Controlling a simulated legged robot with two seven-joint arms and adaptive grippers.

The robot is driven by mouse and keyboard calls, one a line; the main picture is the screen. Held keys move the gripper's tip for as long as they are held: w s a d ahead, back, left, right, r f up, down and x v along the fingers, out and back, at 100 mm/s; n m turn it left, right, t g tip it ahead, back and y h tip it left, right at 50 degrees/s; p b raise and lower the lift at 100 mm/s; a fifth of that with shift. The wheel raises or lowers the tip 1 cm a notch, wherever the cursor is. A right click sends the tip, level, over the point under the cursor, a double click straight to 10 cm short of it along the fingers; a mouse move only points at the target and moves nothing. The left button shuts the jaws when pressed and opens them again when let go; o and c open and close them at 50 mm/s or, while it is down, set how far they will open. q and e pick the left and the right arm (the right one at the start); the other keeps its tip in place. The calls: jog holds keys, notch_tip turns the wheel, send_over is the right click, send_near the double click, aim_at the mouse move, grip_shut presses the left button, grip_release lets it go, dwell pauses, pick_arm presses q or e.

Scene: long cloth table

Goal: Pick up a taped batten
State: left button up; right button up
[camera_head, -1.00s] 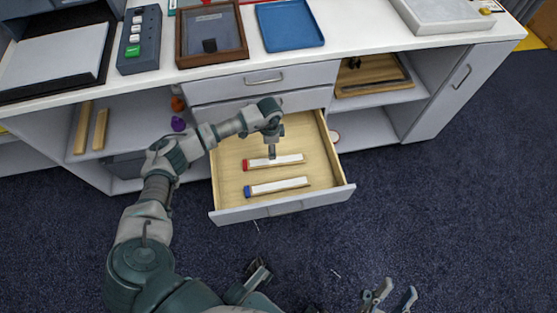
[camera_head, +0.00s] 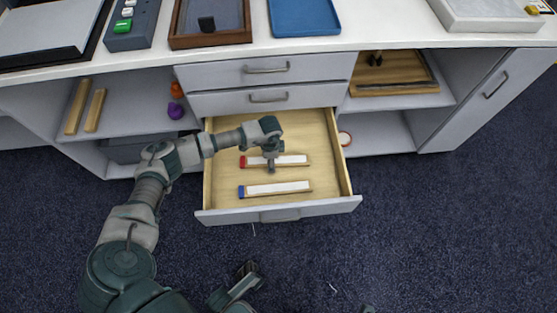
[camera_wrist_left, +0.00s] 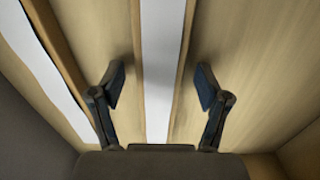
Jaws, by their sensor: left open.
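Two wooden battens lie in the open drawer (camera_head: 328,172), each with a white strip along it. The farther batten (camera_head: 292,160) has a red taped end (camera_head: 243,161); the nearer batten (camera_head: 290,187) has a blue taped end (camera_head: 241,191). My left gripper (camera_head: 271,168) is at the red-taped batten and partly covers its middle. In the left wrist view the open, empty fingers (camera_wrist_left: 160,88) stand on either side of one batten (camera_wrist_left: 158,100). Another batten (camera_wrist_left: 45,70) lies left of them. No taped end shows there. Only a possible scrap of my right gripper (camera_head: 368,309) shows at the bottom edge.
The drawer walls and front (camera_head: 310,208) surround the battens. The counter (camera_head: 380,38) above carries a blue tray (camera_head: 304,17) and a brown framed tray (camera_head: 210,24). Open shelves flank the drawer, with two wooden strips (camera_head: 77,105) at left.

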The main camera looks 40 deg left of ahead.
pick_arm(q)
jog(key=shift+a+r, duration=0.1)
jog(key=shift+r, duration=0.05)
jog(key=shift+c, duration=1)
jog(key=c, duration=1.1)
jog(key=shift+r, duration=0.1)
